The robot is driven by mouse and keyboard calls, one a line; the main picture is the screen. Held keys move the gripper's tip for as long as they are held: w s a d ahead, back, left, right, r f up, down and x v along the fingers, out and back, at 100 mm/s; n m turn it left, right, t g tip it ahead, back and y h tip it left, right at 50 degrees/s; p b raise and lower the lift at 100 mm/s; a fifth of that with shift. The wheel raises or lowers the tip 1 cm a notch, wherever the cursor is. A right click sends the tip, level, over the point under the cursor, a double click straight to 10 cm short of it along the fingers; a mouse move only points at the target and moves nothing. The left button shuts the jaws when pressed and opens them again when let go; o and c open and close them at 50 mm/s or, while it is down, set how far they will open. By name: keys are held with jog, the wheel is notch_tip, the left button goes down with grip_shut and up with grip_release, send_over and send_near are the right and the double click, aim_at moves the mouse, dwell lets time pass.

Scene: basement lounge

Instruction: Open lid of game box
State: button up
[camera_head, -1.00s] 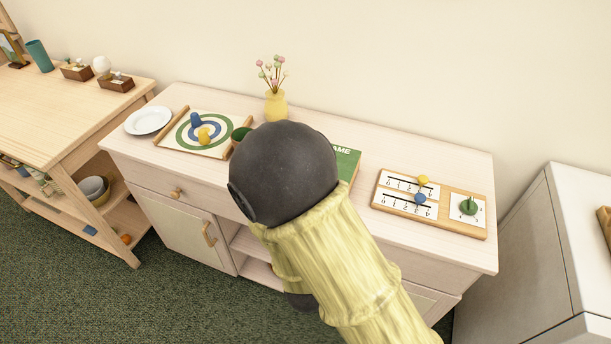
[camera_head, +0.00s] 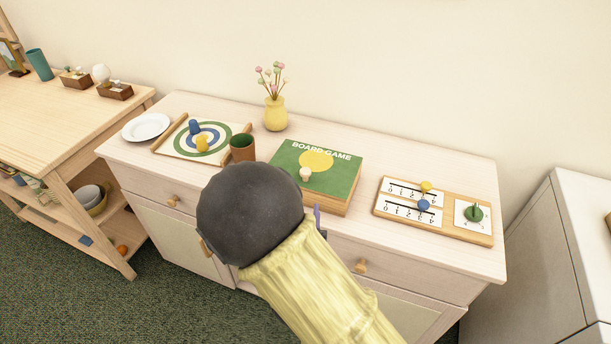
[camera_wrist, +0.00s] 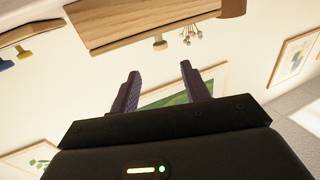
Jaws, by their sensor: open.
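The game box (camera_head: 335,176) has a green lid marked "BOARD GAME" with a yellow circle and a small pale knob (camera_head: 306,174). It lies flat on the cabinet, lid shut. In the wrist view, which is upside down, the box's wooden side (camera_wrist: 140,25) is at the top, and the knob (camera_wrist: 160,43) juts from it, just beyond the fingertips in the picture. My gripper (camera_wrist: 160,68) is open with nothing between its two dark fingers. In the head view my black arm joint hides most of it; a purple bit shows by the box's front edge.
On the cabinet (camera_head: 470,262), a brown cup (camera_head: 242,149) stands close left of the box, with a target board (camera_head: 180,142) beyond it. A yellow vase (camera_head: 275,115) stands behind. A wooden scoreboard (camera_head: 455,227) lies to the right. Bare top separates box and scoreboard.

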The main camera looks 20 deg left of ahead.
aim_at(305, 170)
jog(key=p+x, duration=0.1)
jog(key=x, duration=1.2)
jog(key=shift+w+a+p, duration=0.1)
jog(key=shift+w+p, duration=0.05)
jog(key=shift+p, duration=0.15)
grip_shut()
